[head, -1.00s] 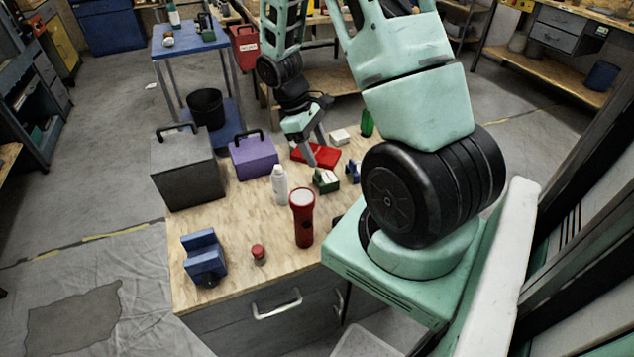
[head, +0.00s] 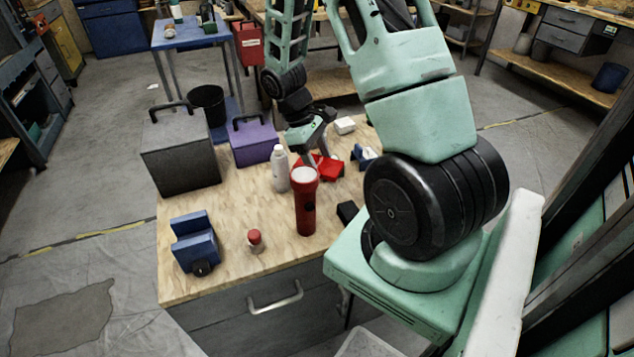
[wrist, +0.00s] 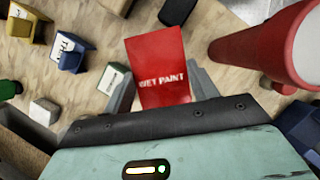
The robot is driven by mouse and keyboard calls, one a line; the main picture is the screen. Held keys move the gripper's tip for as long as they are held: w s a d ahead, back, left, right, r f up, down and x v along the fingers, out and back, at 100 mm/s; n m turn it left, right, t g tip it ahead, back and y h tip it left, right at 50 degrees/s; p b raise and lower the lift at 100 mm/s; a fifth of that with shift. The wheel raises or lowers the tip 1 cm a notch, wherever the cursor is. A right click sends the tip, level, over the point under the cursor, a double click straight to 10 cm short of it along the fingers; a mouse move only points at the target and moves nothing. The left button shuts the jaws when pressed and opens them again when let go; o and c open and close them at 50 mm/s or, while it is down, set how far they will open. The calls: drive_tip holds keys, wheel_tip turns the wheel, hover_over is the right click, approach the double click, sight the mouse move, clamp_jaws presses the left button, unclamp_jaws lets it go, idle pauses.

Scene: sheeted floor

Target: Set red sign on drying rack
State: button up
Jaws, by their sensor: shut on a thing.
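The red sign, lettered "WET PAINT", shows in the wrist view (wrist: 157,60) between the two grey fingers of my gripper (wrist: 163,85), which is shut on it. In the head view the sign (head: 330,169) is partly hidden by the red flashlight and a finger. My gripper (head: 314,150) is over the wooden worktop there, behind the flashlight and to the right of the white bottle. I cannot tell whether the sign touches the worktop. I cannot make out a drying rack in either view.
The red flashlight (head: 305,205) and white bottle (head: 280,170) stand close to my gripper. A grey box (head: 180,155), purple box (head: 254,142), blue block-like object (head: 193,243) and small red-capped jar (head: 255,241) share the worktop. The worktop's front middle (head: 230,270) is clear.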

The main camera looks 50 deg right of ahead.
sight(323, 197)
wheel_tip(323, 197, down, 10)
drive_tip(key=shift+r, duration=0.2)
idle(0.3)
drive_tip(key=shift+f, duration=0.15)
drive_tip(key=o, duration=0.7)
